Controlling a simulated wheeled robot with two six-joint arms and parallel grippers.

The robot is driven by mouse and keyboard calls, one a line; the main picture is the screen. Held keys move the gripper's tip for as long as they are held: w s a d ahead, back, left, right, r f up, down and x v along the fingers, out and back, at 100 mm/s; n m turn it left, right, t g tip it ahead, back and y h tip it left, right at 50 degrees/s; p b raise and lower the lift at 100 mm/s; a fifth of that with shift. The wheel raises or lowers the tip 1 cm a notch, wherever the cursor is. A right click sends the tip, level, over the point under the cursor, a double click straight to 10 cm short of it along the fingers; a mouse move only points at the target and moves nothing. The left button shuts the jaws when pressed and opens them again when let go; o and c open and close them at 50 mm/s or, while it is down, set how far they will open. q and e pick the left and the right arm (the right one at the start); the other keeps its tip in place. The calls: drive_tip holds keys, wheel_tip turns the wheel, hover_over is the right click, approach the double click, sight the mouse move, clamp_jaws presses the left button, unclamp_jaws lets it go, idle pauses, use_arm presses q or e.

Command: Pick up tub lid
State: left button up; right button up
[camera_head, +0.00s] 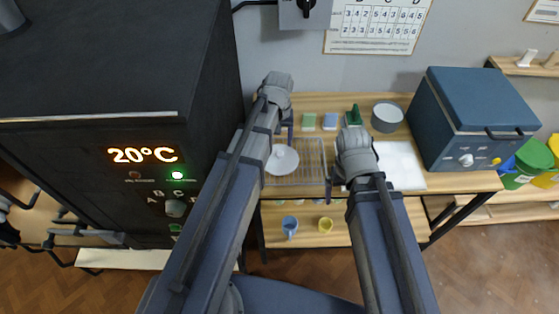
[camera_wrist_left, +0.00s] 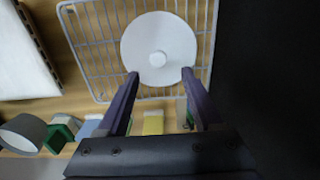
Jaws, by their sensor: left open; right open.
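The tub lid (camera_head: 283,160) is a white round disc lying on a wire rack (camera_head: 310,172) on the wooden table. In the left wrist view the lid (camera_wrist_left: 158,32) shows whole, with a small round knob at its middle. My left gripper (camera_wrist_left: 160,73) is open and empty, its two purple fingertips spread at the lid's near edge, one on each side. Whether they touch it I cannot tell. In the head view my left gripper (camera_head: 287,128) partly covers the lid's surroundings. My right gripper (camera_head: 331,190) is open and empty at the rack's right side.
A grey round tub (camera_head: 386,117), a green object (camera_head: 353,116), a blue sponge (camera_head: 330,121) and a green-yellow sponge (camera_head: 309,121) stand behind the rack. A white board (camera_head: 405,165) and a blue box (camera_head: 475,115) are to the right. A dark kiln (camera_head: 110,90) stands close on the left.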

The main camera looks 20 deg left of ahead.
sight(280, 153)
use_arm(q)
drive_tip(key=shift+s+d+f+b, duration=0.1)
drive_tip(key=shift+f+b, duration=1.15)
drive_tip(key=shift+f, duration=0.1)
drive_tip(key=shift+s+d+f+b, duration=0.1)
drive_tip(key=shift+f+b, duration=1.15)
drive_tip(key=shift+f, duration=0.05)
drive_tip(key=shift+r, duration=0.1)
clamp_jaws()
